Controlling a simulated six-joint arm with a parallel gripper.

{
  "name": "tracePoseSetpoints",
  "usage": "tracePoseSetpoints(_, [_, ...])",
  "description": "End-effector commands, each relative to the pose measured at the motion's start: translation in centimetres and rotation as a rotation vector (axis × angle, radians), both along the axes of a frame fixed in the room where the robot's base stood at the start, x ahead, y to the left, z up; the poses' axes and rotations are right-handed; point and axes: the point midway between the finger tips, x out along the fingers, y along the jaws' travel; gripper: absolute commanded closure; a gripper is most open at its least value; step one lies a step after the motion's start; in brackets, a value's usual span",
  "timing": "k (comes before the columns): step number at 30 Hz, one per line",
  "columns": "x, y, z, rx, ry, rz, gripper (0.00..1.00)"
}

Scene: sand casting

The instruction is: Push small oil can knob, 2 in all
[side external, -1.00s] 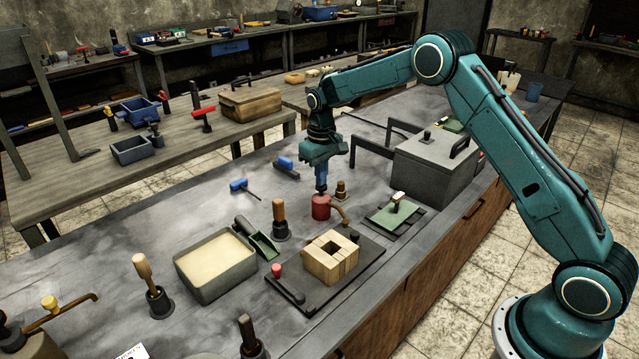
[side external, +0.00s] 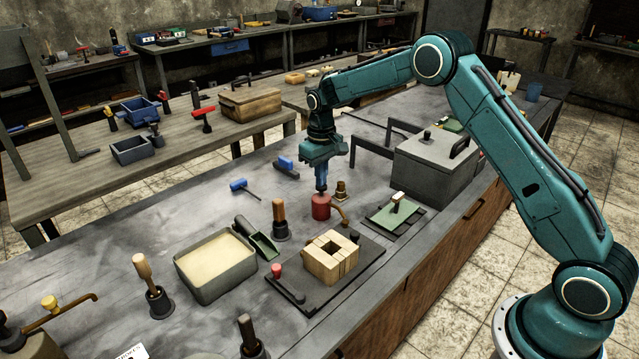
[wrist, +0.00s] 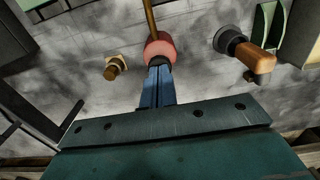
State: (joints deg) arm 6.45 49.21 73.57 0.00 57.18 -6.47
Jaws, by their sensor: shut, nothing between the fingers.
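The small red oil can (side external: 320,208) stands on the grey bench, with its brown spout pointing to the lower right. In the wrist view the can (wrist: 158,47) is at the top centre, its spout running up out of the frame. My gripper (side external: 321,190) points straight down over the can's top. In the wrist view its blue fingers (wrist: 158,72) are together, with the tips at the can's top. The knob is hidden under the fingertips, and I cannot tell whether they touch it.
A small brass piece (side external: 341,189) stands close behind the can. A wooden-handled tool (side external: 280,220) stands to its left. A wooden block frame (side external: 331,257) sits on a dark plate in front. A green plate (side external: 394,217) and a grey box (side external: 436,165) are to the right.

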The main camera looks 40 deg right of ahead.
Motion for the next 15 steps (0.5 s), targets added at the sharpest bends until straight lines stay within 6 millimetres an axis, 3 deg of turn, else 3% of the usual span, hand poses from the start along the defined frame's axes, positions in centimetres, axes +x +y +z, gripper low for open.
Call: tracePoseSetpoints(15, [0.0,0.0,-1.3,0.0,0.001,0.0,1.0])
